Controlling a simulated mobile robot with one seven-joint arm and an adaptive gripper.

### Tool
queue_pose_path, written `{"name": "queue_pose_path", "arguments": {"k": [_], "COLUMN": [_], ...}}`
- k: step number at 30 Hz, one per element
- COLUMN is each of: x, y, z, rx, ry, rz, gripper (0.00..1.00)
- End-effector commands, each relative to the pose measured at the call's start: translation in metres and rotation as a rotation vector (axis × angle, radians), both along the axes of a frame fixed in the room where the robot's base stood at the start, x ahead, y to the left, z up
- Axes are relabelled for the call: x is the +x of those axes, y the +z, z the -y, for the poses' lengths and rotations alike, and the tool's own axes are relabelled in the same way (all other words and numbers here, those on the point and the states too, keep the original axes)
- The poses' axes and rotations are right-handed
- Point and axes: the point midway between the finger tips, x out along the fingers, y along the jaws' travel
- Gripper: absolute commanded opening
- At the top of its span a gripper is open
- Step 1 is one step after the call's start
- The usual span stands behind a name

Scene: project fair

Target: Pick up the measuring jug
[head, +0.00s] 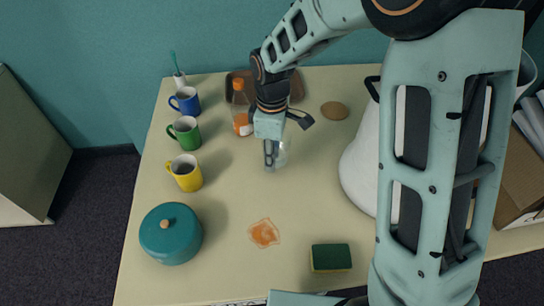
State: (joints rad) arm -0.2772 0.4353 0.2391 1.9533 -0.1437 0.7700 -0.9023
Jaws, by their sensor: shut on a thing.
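The measuring jug (281,157) is a clear, see-through vessel near the middle of the table in the head view. My gripper (271,160) reaches down from above and is shut on the jug at its left side. The gripper's body hides part of the jug. I cannot tell whether the jug touches the table or is lifted.
An orange-capped bottle (241,110) stands close left of my gripper, before a brown tray (296,88). Blue (187,102), green (186,134) and yellow (187,175) mugs, a teal pot (171,235), a sponge (331,257) and an orange spill (264,233) lie around. A white container (360,172) stands right.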

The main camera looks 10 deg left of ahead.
Motion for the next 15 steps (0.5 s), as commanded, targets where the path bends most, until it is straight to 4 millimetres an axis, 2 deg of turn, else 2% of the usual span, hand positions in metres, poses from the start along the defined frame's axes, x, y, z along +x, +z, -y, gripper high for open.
{"name": "queue_pose_path", "arguments": {"k": [1, 15], "x": [-0.004, -0.045], "y": [0.010, 0.061], "z": [0.001, 0.012], "rx": [0.001, 0.001], "ry": [0.000, 0.001], "rz": [0.002, 0.003], "gripper": [0.00, 0.00]}}
